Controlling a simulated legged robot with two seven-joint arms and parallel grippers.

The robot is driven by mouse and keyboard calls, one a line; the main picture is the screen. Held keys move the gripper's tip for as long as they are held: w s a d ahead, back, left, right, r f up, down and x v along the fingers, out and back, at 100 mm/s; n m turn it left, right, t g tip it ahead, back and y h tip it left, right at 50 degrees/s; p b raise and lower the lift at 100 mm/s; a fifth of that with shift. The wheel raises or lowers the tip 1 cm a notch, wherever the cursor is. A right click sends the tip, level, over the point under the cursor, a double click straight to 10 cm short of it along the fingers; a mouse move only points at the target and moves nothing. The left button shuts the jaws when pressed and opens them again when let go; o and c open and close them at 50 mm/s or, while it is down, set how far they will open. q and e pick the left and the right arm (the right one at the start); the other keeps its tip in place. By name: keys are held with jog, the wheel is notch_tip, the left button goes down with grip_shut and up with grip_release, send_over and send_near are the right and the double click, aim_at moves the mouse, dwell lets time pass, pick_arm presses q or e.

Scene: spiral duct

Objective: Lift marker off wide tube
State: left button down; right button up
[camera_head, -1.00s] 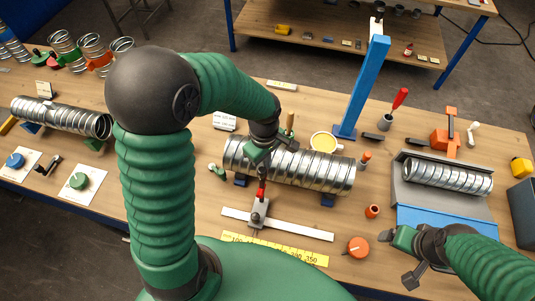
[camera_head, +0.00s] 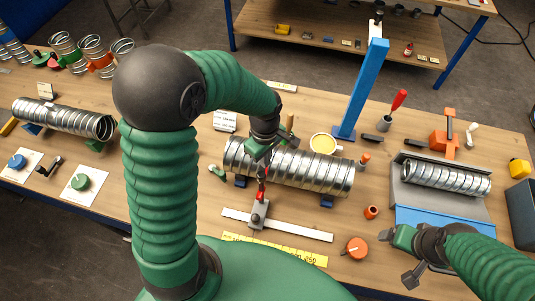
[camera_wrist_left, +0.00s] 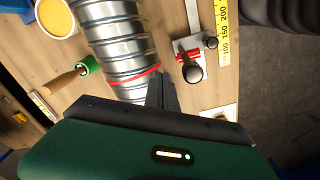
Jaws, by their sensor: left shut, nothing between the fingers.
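The wide tube (camera_head: 310,172) is a silver spiral duct lying on blue supports in the middle of the bench. It also fills the upper left of the left wrist view (camera_wrist_left: 115,40). A thin red band (camera_wrist_left: 135,77), possibly the marker, lies across the tube close to my fingertips; I cannot tell whether it goes around it. My left gripper (camera_head: 263,172) is over the tube's left part. In the left wrist view its fingers (camera_wrist_left: 161,80) are together and empty, beside the red band. My right gripper (camera_head: 393,258) is at the lower right, its opening unclear.
A sliding gauge with a red part (camera_head: 259,212) and a yellow ruler (camera_head: 275,250) lie in front of the tube. A yellow-filled cup (camera_head: 323,143) and a blue post (camera_head: 362,90) stand behind it. A narrower duct (camera_head: 447,177) lies in a grey cradle at right.

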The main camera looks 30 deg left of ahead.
pick_arm(q)
notch_tip(320, 180, up, 8)
jog(key=p, duration=0.5)
jog(key=shift+p, duration=0.4)
